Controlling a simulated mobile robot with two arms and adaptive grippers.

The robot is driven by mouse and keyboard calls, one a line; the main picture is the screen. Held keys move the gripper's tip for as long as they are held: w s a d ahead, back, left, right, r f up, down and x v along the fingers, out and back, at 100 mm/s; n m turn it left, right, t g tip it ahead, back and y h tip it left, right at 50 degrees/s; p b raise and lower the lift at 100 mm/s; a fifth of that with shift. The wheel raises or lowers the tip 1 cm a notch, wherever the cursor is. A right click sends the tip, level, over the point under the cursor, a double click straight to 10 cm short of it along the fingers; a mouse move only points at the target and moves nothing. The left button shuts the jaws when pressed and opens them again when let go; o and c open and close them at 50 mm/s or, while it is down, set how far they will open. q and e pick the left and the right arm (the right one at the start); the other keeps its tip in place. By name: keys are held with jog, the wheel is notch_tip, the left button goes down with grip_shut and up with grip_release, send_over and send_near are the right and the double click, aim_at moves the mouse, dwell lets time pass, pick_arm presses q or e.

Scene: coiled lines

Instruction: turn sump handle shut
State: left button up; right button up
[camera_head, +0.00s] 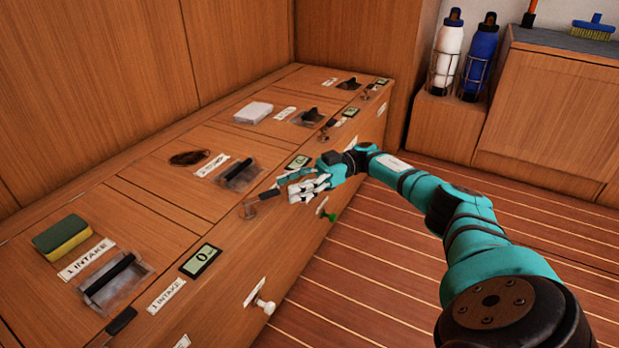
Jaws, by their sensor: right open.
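A long wooden bench (130,200) carries a row of hatches with dark recessed bar handles. The nearest handle (112,280) has a label (87,259) reading "1 INTAKE". The second handle (240,174) has a label (212,165) too blurred to read, so I cannot tell which handle is the sump one. My right gripper (287,188) is open over the bench's front edge, to the right of the second handle. Its fingertips are close to a small dark lever (268,195) on that edge; I cannot tell whether they touch. My left gripper is out of view.
A green knob (330,217) and a white knob (265,306) stick out of the bench front. A sponge (62,238), a dark coil (189,158) and a white block (253,112) lie on top. Bottles (480,58) stand at the back right. The striped floor is clear.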

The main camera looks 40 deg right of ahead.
jog(key=s+d, duration=0.1)
jog(key=d, duration=0.5)
jog(key=shift+s, duration=0.1)
